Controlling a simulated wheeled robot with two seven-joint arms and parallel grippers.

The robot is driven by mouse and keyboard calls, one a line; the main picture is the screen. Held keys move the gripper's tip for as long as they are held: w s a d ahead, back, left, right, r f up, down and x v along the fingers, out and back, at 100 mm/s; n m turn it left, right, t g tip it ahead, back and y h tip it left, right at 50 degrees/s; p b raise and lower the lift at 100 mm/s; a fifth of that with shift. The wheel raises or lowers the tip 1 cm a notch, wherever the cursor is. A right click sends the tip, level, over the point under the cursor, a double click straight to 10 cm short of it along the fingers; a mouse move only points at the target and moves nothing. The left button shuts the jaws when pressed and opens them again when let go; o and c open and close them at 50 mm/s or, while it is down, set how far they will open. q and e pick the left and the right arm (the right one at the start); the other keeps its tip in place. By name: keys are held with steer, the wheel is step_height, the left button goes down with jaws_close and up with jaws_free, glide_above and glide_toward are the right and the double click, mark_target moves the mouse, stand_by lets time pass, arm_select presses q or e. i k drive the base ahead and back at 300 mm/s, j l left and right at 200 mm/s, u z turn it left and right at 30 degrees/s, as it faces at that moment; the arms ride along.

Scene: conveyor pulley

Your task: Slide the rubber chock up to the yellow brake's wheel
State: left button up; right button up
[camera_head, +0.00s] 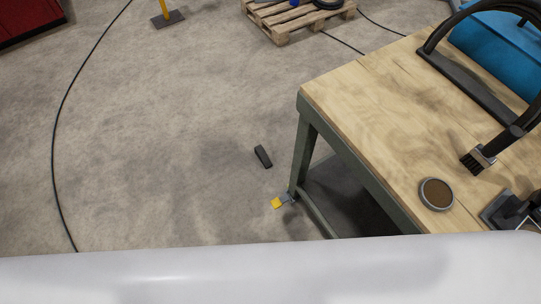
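The rubber chock (263,156) is a small dark block lying on the concrete floor, left of the workbench. The yellow brake (278,202) is a small yellow piece low at the foot of the bench's near-left leg, with a grey part (288,197) beside it. The chock lies apart from the brake, a little above it in the picture, with bare floor between. The wheel itself is too small to make out clearly. Neither of my grippers is in view.
The workbench (375,95) has a wooden top, green legs and a lower shelf. On top are a round tin (436,194), a brush (478,159) and a blue box (500,45). A black cable (56,135) crosses the floor at left. A pallet (290,18) lies at the back.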

mark_target(259, 151)
steer(key=z, duration=0.8)
steer(key=i+j+z, duration=0.1)
steer(key=j+z, duration=1.35)
